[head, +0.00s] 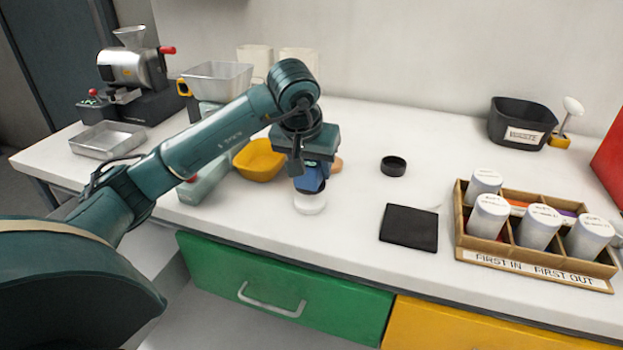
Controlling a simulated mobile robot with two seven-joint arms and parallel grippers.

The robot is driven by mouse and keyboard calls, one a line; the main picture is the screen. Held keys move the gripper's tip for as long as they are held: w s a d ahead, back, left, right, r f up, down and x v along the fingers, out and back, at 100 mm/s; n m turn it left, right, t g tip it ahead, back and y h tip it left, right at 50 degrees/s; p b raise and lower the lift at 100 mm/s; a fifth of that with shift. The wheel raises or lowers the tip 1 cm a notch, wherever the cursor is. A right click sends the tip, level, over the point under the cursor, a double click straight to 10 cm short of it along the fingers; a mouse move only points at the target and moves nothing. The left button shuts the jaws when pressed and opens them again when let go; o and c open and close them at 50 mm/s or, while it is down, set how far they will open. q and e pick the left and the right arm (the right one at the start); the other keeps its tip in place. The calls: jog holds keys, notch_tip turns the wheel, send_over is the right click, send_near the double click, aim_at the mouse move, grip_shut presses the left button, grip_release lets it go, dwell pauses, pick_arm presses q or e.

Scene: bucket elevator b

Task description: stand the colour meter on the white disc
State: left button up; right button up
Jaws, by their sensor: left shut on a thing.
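The colour meter (311,180) is a small blue device held under my left gripper (307,172). My left gripper points down and is shut on it; the fingers are mostly hidden by the wrist and the meter. The white disc (310,203) lies on the white counter directly below the meter in the picture. The meter's lower end overlaps the disc's top edge in this view. I cannot tell whether the two touch or a small gap remains. My right gripper is not in view.
A yellow bowl (259,160) stands close left of the gripper. A black ring-shaped lid (393,166) and a black square pad (409,228) lie to the right. A wooden rack (533,270) holds several canisters. The counter between lid and disc is clear.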

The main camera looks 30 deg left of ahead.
aim_at(311, 179)
pick_arm(q)
jog(key=shift+f, duration=1.45)
jog(key=shift+f, duration=0.2)
jog(key=o, duration=1.3)
jog(key=shift+c, duration=0.2)
jog(key=shift+s+r, duration=0.1)
jog(key=shift+r, duration=0.4)
jog(key=v, duration=1.1)
jog(key=shift+s+p, duration=0.2)
jog(key=shift+p, duration=0.1)
jog(key=shift+d, duration=0.1)
